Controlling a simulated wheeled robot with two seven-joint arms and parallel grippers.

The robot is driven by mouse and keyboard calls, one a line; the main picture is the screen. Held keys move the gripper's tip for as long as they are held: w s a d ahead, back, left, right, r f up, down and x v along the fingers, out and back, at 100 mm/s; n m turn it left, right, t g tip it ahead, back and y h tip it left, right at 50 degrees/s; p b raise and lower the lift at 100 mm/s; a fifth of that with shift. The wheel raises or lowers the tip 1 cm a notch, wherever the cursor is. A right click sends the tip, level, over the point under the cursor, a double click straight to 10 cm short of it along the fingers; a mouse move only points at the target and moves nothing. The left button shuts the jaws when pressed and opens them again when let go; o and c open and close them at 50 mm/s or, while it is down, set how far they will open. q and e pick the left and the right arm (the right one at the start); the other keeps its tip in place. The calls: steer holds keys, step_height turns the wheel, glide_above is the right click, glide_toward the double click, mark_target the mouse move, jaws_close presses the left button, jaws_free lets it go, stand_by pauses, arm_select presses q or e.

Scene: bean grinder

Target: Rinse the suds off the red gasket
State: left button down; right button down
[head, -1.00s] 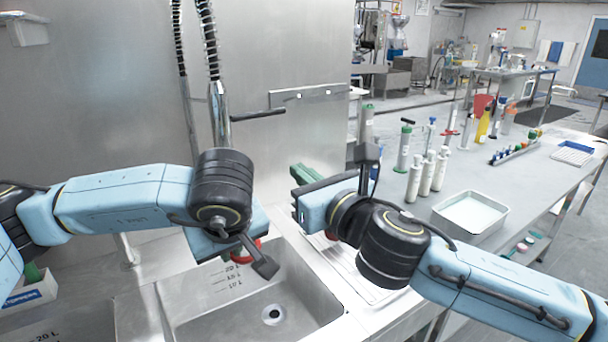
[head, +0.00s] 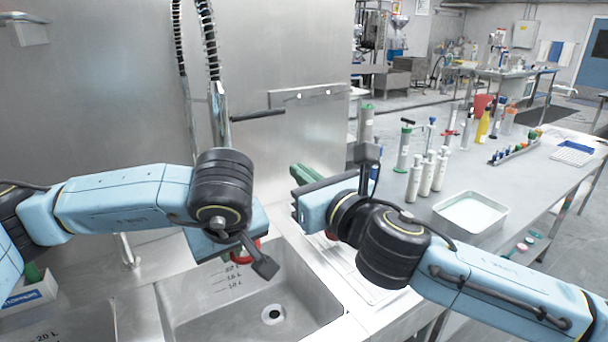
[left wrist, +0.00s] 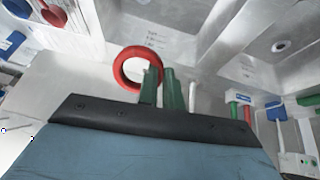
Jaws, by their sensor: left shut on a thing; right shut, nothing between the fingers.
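The red gasket (left wrist: 124,72) is a ring held at the green fingertips of my left gripper (left wrist: 160,88) in the left wrist view. In the head view the gasket (head: 246,257) is partly hidden behind my left gripper (head: 232,250), which hangs over the back of the sink basin (head: 205,312). Suds on the ring cannot be made out. The spray tap (head: 218,115) rises behind the sink, and no water is seen flowing. My right gripper (head: 306,174) is shut and empty, with green fingers, over the ribbed drainboard to the right of the basin.
A white tray of pale liquid (head: 470,212) stands on the counter at right. Several white bottles (head: 428,175) stand behind it. A stopper box (head: 28,292) is at the far left. The basin around its drain (head: 273,314) is clear.

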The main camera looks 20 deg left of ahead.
arm_select(q)
steer(key=s+d+r+p, duration=0.2)
steer(key=s+d+r, duration=0.1)
steer(key=r, duration=0.1)
steer(key=shift+s+p, duration=0.4)
stand_by(1.0)
